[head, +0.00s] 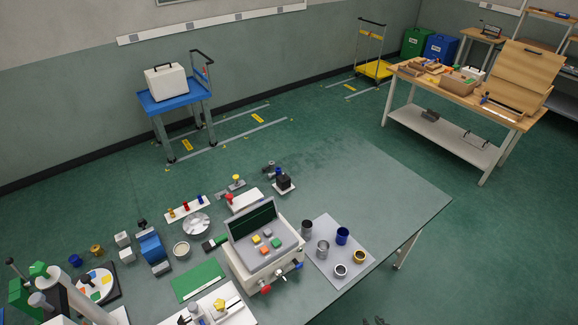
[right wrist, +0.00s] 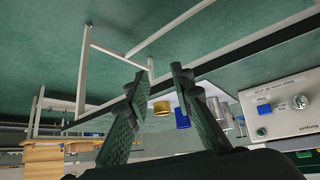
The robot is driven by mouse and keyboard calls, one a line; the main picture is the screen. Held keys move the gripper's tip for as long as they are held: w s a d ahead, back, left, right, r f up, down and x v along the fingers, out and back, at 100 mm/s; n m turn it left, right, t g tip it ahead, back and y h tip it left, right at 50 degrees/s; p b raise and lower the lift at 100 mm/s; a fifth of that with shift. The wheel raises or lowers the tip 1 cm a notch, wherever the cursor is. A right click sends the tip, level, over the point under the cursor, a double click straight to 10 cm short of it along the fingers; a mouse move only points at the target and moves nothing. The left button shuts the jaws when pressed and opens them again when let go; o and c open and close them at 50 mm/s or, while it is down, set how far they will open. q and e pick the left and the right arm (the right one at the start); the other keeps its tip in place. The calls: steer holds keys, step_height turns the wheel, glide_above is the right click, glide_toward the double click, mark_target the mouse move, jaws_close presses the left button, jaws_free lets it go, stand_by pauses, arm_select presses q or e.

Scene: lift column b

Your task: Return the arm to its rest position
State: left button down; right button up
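My right gripper (right wrist: 157,82) fills the middle of the right wrist view. Its two dark fingers stand apart with nothing held between them. My left gripper is not in view.
A grey mat (head: 325,262) holds several cups, including a blue cup (head: 342,236) and a gold cup (head: 359,256). A white instrument case (head: 262,262) stands left of it. The table's right part is bare. A wooden workbench (head: 505,112) stands beyond, across open floor.

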steer(key=s+d+r+m+g+h, duration=0.1)
steer(key=s+d+r+g, duration=0.15)
steer(key=s, duration=0.35)
steer(key=s+d+r+m+g, duration=0.1)
steer(key=s+d+g, duration=0.1)
steer(key=s+d, duration=0.35)
steer(key=s+a+f+n+g+b, duration=0.1)
steer(key=s+f, duration=0.1)
steer(key=f, duration=1.3)
steer(key=s+a+f, duration=0.1)
steer(key=a+f, duration=0.1)
steer(key=f, duration=1.4)
steer(key=s+f+g, duration=0.1)
steer(key=s+f, duration=1.7)
steer(key=s, duration=0.1)
steer(key=shift+s+d+f+n+g+b, duration=0.15)
steer(key=shift+s+f+n+g+b, duration=0.05)
steer(key=shift+f+n+g+b, duration=0.2)
steer(key=shift+r, duration=0.1)
